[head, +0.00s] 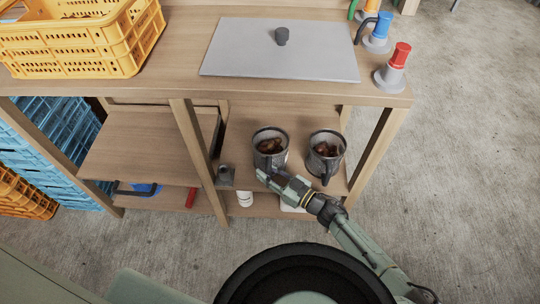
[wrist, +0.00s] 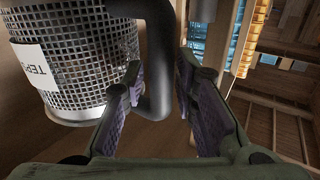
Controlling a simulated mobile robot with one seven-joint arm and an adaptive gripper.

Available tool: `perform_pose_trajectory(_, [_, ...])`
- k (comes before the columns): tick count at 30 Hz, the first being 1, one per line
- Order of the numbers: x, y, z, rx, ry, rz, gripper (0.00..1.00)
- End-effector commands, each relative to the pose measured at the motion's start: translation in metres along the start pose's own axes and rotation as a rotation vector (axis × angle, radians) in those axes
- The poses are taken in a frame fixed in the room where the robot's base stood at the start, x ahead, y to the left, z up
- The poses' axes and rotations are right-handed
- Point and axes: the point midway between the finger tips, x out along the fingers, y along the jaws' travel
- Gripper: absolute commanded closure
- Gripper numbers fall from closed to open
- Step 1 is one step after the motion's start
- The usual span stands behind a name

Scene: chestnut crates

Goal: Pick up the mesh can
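Two dark mesh cans with handles stand on the lower shelf in the head view, a left can (head: 258,158) and a right can (head: 313,163), both with brown contents. My gripper (head: 266,178) is at the front of the left can, by its handle. In the wrist view one mesh can (wrist: 85,65), with a white label and pale base rim, fills the upper left. Its thick dark handle (wrist: 159,50) runs down between the two fingers of my gripper (wrist: 160,82). The fingers are apart, with a visible gap on the handle's right. Contact on its left is unclear.
The wooden upper shelf (head: 190,90) overhangs the cans at the back and carries a yellow crate (head: 120,50), a grey plate (head: 320,65) and lamp-like items with coloured tops. A wooden post (head: 196,150) stands left of the cans. Open floor lies to the right.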

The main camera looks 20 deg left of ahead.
Motion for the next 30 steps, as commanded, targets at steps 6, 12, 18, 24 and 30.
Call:
perform_pose_trajectory(6, [-0.0004,0.0002,0.0003,0.0,0.0,0.0,0.78])
perform_pose_trajectory(12, [-0.0005,0.0001,0.0002,0.0,0.0,0.0,0.92])
perform_pose_trajectory(18, [-0.0006,0.0001,0.0001,0.0,0.0,0.0,1.0])
perform_pose_trajectory(24, [-0.0007,0.0002,0.0001,0.0,0.0,0.0,1.0])
perform_pose_trajectory(30, [-0.0002,0.0001,-0.0018,-0.002,0.004,-0.001,1.0])
